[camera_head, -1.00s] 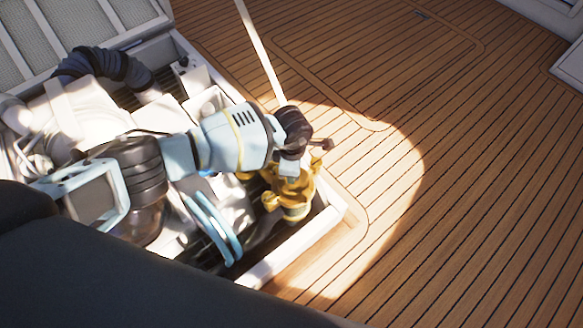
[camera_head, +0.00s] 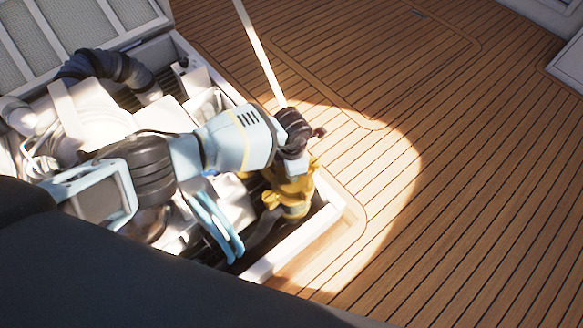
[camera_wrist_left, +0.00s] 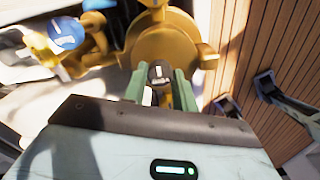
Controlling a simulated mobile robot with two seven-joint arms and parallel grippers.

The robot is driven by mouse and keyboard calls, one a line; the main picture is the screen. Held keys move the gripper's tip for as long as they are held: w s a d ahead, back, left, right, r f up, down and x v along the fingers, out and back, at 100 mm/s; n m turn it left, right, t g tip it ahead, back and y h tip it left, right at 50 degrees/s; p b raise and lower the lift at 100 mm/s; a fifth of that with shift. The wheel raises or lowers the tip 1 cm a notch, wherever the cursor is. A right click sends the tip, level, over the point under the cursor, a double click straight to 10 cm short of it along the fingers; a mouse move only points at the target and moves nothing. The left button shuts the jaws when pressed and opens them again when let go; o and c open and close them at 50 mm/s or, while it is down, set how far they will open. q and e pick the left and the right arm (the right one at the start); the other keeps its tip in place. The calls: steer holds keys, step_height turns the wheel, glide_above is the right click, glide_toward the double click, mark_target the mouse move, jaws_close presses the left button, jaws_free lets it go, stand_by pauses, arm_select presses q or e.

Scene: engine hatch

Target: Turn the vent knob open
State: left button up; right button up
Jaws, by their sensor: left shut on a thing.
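The yellow brass fitting (camera_head: 290,192) stands at the right front corner of the open engine hatch in the head view. My left gripper (camera_head: 299,165) reaches over it from the left, its fingers pointing down at its top. In the left wrist view, the greenish fingers of my left gripper (camera_wrist_left: 160,90) are shut on a small dark knob (camera_wrist_left: 159,72) with a pale mark, which I take for the vent knob. The round brass body (camera_wrist_left: 165,45) lies just behind it. The head view hides the knob behind my wrist. My right gripper is not in view.
A blue cap (camera_wrist_left: 66,33) sits on brass parts left of the knob. A white strut (camera_head: 258,52) rises close to my left wrist. Light blue hoses (camera_head: 217,226) and the hatch rim (camera_head: 300,238) lie near. The teak deck (camera_head: 470,200) is clear.

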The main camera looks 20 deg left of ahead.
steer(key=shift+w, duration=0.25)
arm_select(q)
steer(key=o, duration=1)
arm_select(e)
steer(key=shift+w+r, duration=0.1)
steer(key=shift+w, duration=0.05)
arm_select(q)
steer(key=shift+r, duration=0.2)
step_height(320, 180, up, 7)
steer(key=p, duration=0.3)
steer(key=shift+r, duration=0.2)
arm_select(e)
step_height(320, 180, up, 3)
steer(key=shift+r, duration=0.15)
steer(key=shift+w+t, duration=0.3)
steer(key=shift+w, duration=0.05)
